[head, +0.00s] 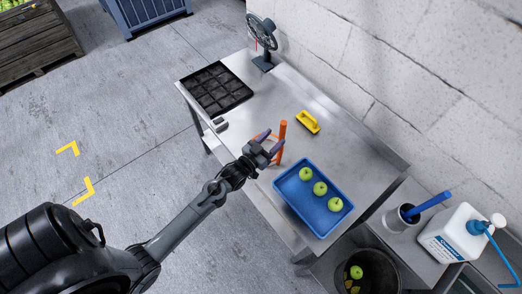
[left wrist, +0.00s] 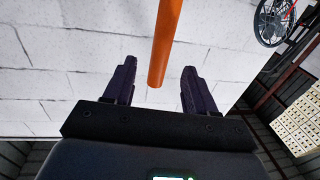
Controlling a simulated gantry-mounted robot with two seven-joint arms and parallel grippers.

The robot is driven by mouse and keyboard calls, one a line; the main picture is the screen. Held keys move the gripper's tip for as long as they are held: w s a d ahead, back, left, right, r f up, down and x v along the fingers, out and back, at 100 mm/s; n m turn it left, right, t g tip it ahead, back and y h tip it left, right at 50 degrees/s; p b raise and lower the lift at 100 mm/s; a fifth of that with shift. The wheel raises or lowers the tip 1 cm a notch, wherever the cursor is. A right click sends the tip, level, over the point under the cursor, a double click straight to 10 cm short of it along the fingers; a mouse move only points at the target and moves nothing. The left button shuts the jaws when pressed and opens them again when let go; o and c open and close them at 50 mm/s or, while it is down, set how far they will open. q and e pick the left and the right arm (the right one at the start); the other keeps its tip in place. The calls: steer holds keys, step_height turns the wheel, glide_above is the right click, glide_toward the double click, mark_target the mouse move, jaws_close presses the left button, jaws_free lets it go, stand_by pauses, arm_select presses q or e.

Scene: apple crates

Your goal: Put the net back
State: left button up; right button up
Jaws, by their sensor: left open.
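An orange rod (head: 283,130) stands up at the table's near side in the head view, with a thin orange curve (head: 262,134) beside it; this appears to be the net, but I cannot make out any mesh. My left gripper (head: 271,143) is open right at the rod. In the left wrist view the orange rod (left wrist: 165,45) comes down from the top edge, and its end shows between the two dark fingers of the gripper (left wrist: 158,72), with clear gaps on both sides. The lower part of the net is partly hidden by the gripper. My right gripper is not in view.
A blue tray (head: 333,228) with several green apples lies right of the gripper. A black compartment tray (head: 217,88), fan (head: 262,35) and yellow object (head: 307,122) share the metal table.

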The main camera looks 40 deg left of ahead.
arm_select(q)
steer(key=s+d+g, duration=0.3)
steer(key=s+g, duration=0.2)
steer(key=s, duration=0.4)
steer(key=s+d+m+g, duration=0.1)
steer(key=s+d+g, duration=0.2)
steer(key=s, duration=0.5)
steer(key=s+d+m+g, duration=0.1)
steer(key=s+d+g, duration=0.3)
steer(key=s, duration=0.5)
steer(key=g, duration=0.2)
steer(key=shift+s+g+h+b, duration=0.3)
steer(key=shift+s+b, duration=0.05)
step_height(320, 180, up, 10)
steer(key=p, duration=1)
